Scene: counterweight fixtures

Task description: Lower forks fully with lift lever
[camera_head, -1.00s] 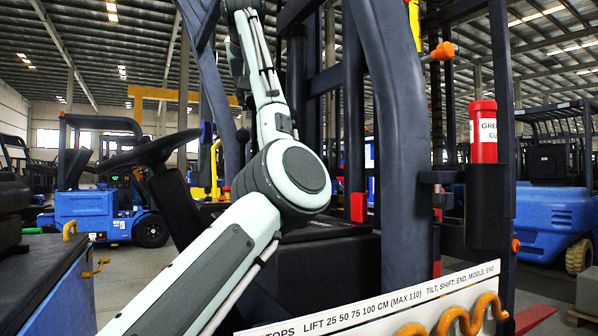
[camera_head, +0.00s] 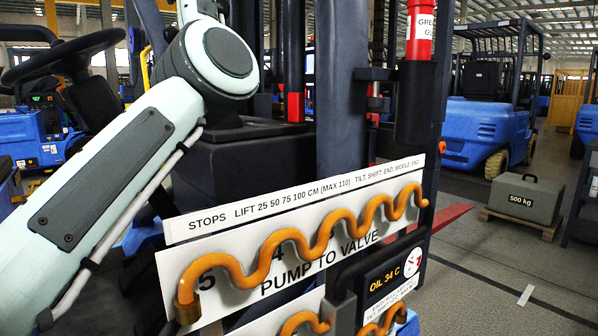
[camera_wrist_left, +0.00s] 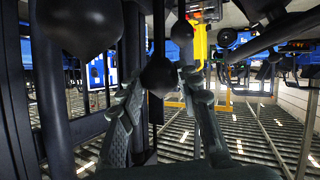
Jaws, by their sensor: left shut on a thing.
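In the left wrist view, the fingers of my left gripper (camera_wrist_left: 160,82) close around a dark lever with a round black knob (camera_wrist_left: 158,74). Another black knob (camera_wrist_left: 78,22) stands to the left, nearer the camera. I cannot read which lever is which. In the head view my left arm runs up from the lower left and its gripper is out of frame. The dark mast upright (camera_head: 343,80) stands behind the panel. A red flat bar (camera_head: 448,217) sticks out at the right, possibly a fork. My right gripper is not in view.
A white sign (camera_head: 290,208) reads "STOPS LIFT 25 50 75 100 CM (MAX 110)". An orange wavy hose (camera_head: 322,240) crosses the panel below it. A grey 500 kg block (camera_head: 526,197) sits on a pallet at right. A blue forklift (camera_head: 484,125) stands behind. The floor between is clear.

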